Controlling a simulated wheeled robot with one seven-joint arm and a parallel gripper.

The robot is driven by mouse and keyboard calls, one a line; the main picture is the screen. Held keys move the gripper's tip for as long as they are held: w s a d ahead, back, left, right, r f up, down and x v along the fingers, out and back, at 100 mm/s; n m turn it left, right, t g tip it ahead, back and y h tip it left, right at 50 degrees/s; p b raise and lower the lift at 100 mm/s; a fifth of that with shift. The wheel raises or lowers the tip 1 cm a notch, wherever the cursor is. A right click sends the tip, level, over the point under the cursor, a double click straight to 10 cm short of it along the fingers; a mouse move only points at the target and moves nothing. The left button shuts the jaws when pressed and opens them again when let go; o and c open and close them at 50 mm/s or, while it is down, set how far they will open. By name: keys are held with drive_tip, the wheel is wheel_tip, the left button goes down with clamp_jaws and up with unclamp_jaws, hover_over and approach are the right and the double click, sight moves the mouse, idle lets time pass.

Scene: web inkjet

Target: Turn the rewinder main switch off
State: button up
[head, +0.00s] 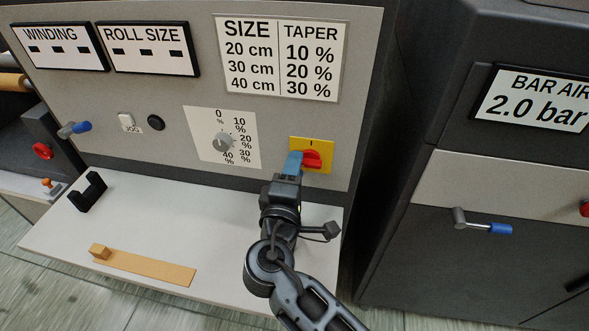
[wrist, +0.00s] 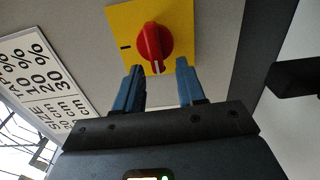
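The rewinder main switch is a red rotary knob (head: 313,158) on a yellow plate (head: 325,144), low on the right of the grey panel. The plate's black "I" mark is at its top in the head view. In the wrist view the knob (wrist: 151,42) has its white line pointing down towards my gripper, a quarter turn from the "I" mark. My gripper (wrist: 159,68) is open, its blue fingertips apart on either side of the knob's near end. Contact cannot be told. In the head view my gripper (head: 293,162) covers the plate's lower left.
A grey taper dial (head: 222,142) is left of the switch. A white shelf (head: 220,235) below holds a black bracket (head: 87,192) and a wooden strip (head: 150,266). A dark cabinet (head: 440,260) with a blue-tipped lever (head: 483,224) stands right.

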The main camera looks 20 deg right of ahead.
drive_tip(key=shift+s, duration=0.1)
drive_tip(key=b+v, duration=0.1)
drive_tip(key=v, duration=0.6)
drive_tip(key=shift+s+a, duration=0.2)
drive_tip(key=shift+s, duration=0.05)
idle(0.4)
